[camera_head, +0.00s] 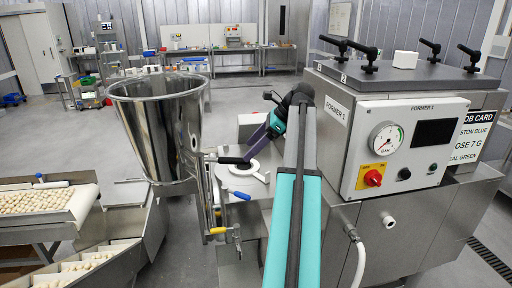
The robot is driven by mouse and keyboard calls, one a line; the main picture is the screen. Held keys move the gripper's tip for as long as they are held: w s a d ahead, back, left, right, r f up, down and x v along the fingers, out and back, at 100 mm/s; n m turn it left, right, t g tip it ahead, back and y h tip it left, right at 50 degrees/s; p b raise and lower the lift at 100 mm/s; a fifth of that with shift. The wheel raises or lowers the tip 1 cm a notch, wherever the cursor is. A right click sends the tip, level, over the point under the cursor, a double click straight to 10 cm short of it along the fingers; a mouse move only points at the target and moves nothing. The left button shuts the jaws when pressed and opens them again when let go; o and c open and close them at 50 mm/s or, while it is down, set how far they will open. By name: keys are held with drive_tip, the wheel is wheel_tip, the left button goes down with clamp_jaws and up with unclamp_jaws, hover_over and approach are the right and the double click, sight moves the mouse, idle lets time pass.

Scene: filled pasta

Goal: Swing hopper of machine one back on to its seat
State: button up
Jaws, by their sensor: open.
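The hopper (165,135) is a shiny steel cone, upright, hanging out to the left of the machine marked Former 1 (345,145). It is carried on a vertical post (203,190) at its right side. A bar with a black handle (232,161) sticks out from the hopper towards the right. A white ring (243,172), seemingly the seat, lies on the machine's steel top, uncovered. My gripper (250,154) is open at the end of the black handle, its fingers pointing down and left. Whether the handle lies between the fingers I cannot tell.
A blue-handled lever (240,195) and a yellow-handled valve (218,231) sit below the ring. A conveyor with pasta (35,202) is at the lower left. The control panel (410,145) with gauge and red knob stands right of my arm. Benches (235,50) are far behind.

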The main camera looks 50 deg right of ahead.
sight(238, 161)
drive_tip(key=shift+b+x, duration=1.5)
drive_tip(key=shift+x, duration=0.35)
drive_tip(key=shift+a+f+p, duration=0.1)
drive_tip(key=shift+f+p, duration=0.05)
drive_tip(key=shift+p, duration=0.2)
drive_tip(key=shift+x, duration=2.15)
drive_tip(key=shift+p, duration=0.3)
drive_tip(key=c, duration=1.8)
